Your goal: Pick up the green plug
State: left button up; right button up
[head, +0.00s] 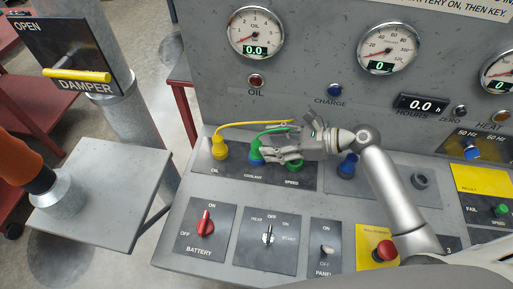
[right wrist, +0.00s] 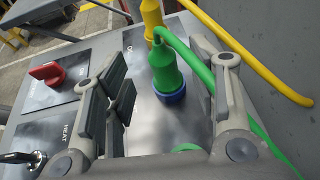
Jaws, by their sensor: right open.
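The green plug (head: 255,150) stands upright in the blue socket marked COOLANT on the sloped console, with its green cable running off to the right. In the right wrist view the green plug (right wrist: 166,72) sits on the blue socket ring (right wrist: 172,97), between the lines of the two fingers. My right gripper (head: 283,146) is open and close to the plug's right side, its fingers pointing left; part of the plug and cable is hidden behind it. I cannot tell whether a finger touches the plug. My left gripper is not in view.
A yellow plug (head: 219,148) with a yellow cable stands just left of the green one. A green socket (head: 295,165) marked SPEED lies under my gripper, and a blue plug (head: 347,166) is to its right. The upright gauge panel (head: 310,75) rises behind.

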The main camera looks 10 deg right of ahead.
aim_at(259, 143)
jog(key=p+x, duration=0.1)
jog(key=x, duration=0.4)
jog(key=shift+r+p, duration=0.1)
jog(key=shift+p, duration=0.2)
jog(key=shift+w+a+f, duration=0.15)
jog(key=shift+f, duration=0.05)
jog(key=c, duration=1.2)
